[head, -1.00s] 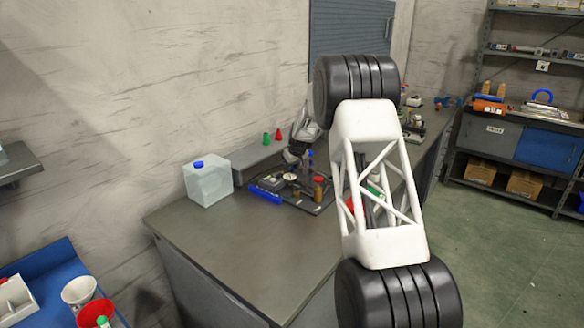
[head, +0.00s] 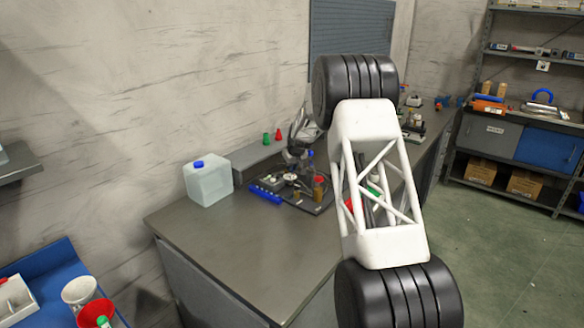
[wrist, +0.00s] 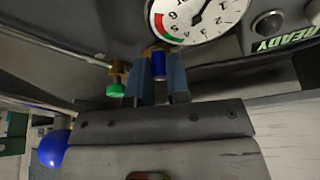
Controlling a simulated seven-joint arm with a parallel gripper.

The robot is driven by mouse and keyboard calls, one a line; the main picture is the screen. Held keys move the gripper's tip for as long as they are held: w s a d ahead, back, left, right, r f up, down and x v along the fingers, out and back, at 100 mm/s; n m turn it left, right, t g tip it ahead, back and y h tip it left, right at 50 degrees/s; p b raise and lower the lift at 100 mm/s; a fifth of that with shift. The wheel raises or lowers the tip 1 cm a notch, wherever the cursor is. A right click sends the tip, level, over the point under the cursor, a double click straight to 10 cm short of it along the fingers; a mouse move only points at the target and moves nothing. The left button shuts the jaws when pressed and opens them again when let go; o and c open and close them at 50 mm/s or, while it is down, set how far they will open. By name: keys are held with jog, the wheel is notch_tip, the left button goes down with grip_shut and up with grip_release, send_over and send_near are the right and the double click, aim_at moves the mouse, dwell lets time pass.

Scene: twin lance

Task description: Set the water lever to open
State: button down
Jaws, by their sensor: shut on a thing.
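In the wrist view, a small lever with a blue handle (wrist: 158,65) stands between the two fingers of my gripper (wrist: 158,76). The gripper is shut on this blue handle. A brass-coloured fitting shows just behind it, partly hidden by the fingers. A second brass fitting with a green end (wrist: 116,88) is just left of the fingers. In the head view, my gripper (head: 300,152) is over the dark panel (head: 312,208) on the bench. The handle's grip is too small there to make out, and no open or closed marking is readable.
A dial gauge (wrist: 200,15) and a "READY" label (wrist: 286,40) are close beyond the fingers. A blue ball (wrist: 53,150) shows at lower left. On the bench, a clear jug with a blue cap (head: 208,182) stands left of the panel. The front of the bench (head: 250,245) is clear.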

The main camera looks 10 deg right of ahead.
jog(key=shift+a, duration=0.1)
jog(key=shift+a+m+h, duration=0.35)
jog(key=shift+m+h, duration=0.05)
jog(key=shift+m, duration=0.55)
jog(key=shift+a+m+h, duration=0.35)
jog(key=shift+m+h, duration=0.05)
jog(key=shift+m, duration=0.6)
jog(key=shift+a+m+h, duration=0.35)
jog(key=shift+m+h, duration=0.05)
jog(key=shift+m, duration=0.55)
jog(key=shift+w+a+m+g+h, duration=0.1)
jog(key=shift+w+a+m+h, duration=0.2)
jog(key=shift+m, duration=0.65)
jog(key=shift+w+a+m+g+h, duration=0.1)
jog(key=shift+a+m+h, duration=0.25)
jog(key=shift+m, duration=0.55)
jog(key=shift+w+a+m+g+h, duration=0.1)
jog(key=shift+w+a+m+h, duration=0.2)
jog(key=shift+m, duration=0.65)
jog(key=shift+s, duration=0.1)
jog(key=c, duration=1.4)
grip_release()
jog(key=shift+v, duration=3.95)
